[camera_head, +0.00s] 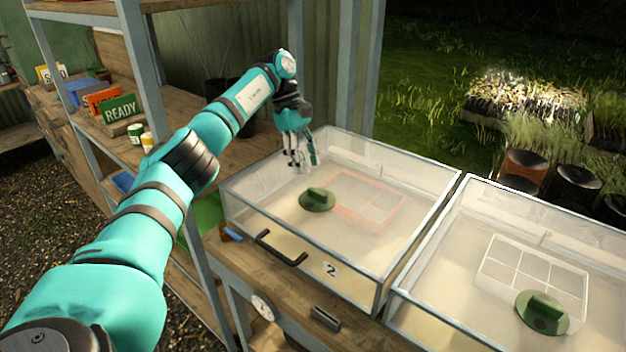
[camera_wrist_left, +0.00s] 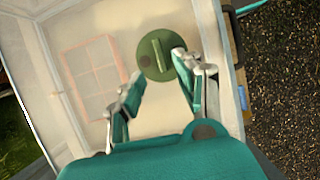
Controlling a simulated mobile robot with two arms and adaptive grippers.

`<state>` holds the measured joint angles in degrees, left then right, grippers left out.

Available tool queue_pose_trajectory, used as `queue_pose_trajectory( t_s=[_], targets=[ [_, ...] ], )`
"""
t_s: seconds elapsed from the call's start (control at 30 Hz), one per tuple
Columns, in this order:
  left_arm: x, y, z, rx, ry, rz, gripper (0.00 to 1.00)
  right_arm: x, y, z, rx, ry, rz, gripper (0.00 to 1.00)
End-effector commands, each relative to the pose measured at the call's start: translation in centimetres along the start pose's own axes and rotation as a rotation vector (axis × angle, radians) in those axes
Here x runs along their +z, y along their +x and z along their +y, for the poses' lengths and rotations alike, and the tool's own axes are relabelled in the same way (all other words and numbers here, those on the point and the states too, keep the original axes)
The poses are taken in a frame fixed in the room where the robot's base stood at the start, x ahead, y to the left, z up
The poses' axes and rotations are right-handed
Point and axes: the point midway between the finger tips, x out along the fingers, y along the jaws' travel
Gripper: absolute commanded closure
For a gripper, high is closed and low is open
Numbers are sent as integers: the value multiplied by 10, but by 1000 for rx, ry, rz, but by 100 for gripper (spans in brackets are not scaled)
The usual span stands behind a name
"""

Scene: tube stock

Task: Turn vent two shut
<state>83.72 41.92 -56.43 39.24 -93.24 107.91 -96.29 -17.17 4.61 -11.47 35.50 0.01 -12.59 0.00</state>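Vent two is a round green disc with a raised grip bar (camera_head: 317,199), on the clear lid of the box marked 2 (camera_head: 330,269). My left gripper (camera_head: 302,163) is over the lid, behind and a little left of the vent, fingers pointing down. In the left wrist view the vent (camera_wrist_left: 158,57) lies just beyond the fingertips, its bar running roughly between their two sides. The left gripper (camera_wrist_left: 159,74) is open and empty there, and I see no clear contact with the bar. My right gripper is not in view.
A second clear box (camera_head: 450,300) with its own green vent (camera_head: 542,312) stands to the right. Box 2 has a dark front handle (camera_head: 281,248). A shelf post (camera_head: 165,130) stands left of the boxes. A green READY sign (camera_head: 121,109) sits on the shelf.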

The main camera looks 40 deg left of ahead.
Motion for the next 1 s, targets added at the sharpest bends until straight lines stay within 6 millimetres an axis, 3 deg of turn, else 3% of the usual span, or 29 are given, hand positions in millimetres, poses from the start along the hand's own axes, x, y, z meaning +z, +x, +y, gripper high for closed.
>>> queue_pose_trajectory(
  t_s=[0.1, 0.3, 0.9, 1.0],
  targets=[
    [1, -24, 1, 4, -1, 0, 65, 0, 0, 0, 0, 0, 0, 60],
    [0, -42, 1, 0, 0, 0, 65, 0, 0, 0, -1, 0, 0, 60],
    [0, -46, 0, 0, 0, 0, 65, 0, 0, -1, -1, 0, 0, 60],
    [3, -53, 0, 0, 0, 0, 65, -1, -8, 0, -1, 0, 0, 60]
  ],
)
